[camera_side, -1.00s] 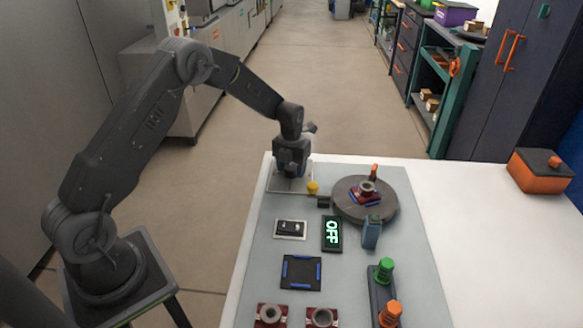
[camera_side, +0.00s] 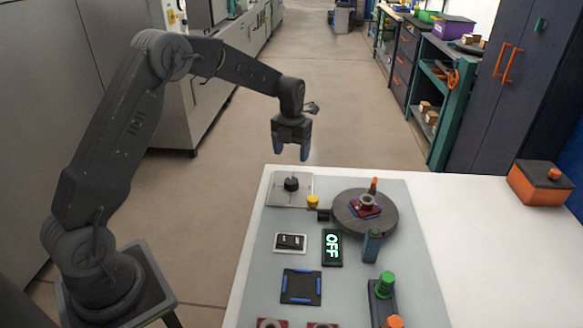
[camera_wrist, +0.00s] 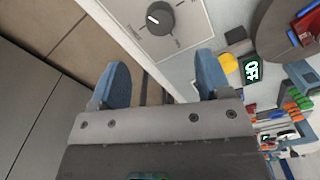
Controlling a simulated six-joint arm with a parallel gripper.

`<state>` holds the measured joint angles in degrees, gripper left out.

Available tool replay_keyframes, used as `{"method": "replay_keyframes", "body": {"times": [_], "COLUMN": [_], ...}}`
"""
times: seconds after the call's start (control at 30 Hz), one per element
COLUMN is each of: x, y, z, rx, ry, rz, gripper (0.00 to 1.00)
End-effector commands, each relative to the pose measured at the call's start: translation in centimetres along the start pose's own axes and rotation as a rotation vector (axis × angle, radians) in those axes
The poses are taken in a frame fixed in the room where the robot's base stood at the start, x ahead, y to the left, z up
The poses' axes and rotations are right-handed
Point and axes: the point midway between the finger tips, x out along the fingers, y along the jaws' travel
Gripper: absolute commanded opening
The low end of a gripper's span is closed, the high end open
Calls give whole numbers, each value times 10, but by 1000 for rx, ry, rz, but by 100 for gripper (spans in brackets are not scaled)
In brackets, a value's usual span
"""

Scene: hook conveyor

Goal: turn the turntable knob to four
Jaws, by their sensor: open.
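The turntable knob (camera_side: 291,184) is a round black dial on a pale square plate (camera_side: 276,196) at the far left corner of the grey mat. In the wrist view the knob (camera_wrist: 160,18) shows a white pointer mark, with small labels around it too blurred to read. The turntable (camera_side: 345,211) is a dark round disc right of the knob, with a red part and an orange peg on it. My gripper (camera_side: 292,155) is open and empty, raised above and just beyond the knob. In the wrist view the knob lies past my two blue fingertips (camera_wrist: 162,75), apart from them.
A yellow button (camera_side: 313,201) sits between knob and turntable. A display reading OFF (camera_side: 332,245), a black switch (camera_side: 290,242) and a dark frame (camera_side: 301,287) lie nearer. An orange box (camera_side: 540,184) stands on the clear white table at right.

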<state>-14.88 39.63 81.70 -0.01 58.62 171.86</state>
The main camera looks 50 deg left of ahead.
Motion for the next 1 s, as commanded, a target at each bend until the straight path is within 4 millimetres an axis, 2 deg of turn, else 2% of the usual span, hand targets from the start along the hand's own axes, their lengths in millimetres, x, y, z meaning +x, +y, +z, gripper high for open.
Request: {"method": "replay_keyframes", "body": {"times": [0.1,0.23,0.67,0.77,0.83,1.0], "x": [-19,-30,-34,-34,-34,-33], "y": [0,0,0,0,0,0], "z": [1,0,0,0,0,0], "rx": [0,0,-10,-87,-198,-610], "ry": [-3,-1,0,0,0,0], "rz": [0,0,0,0,0,0], "gripper": [71,71,71,71,71,71]}}
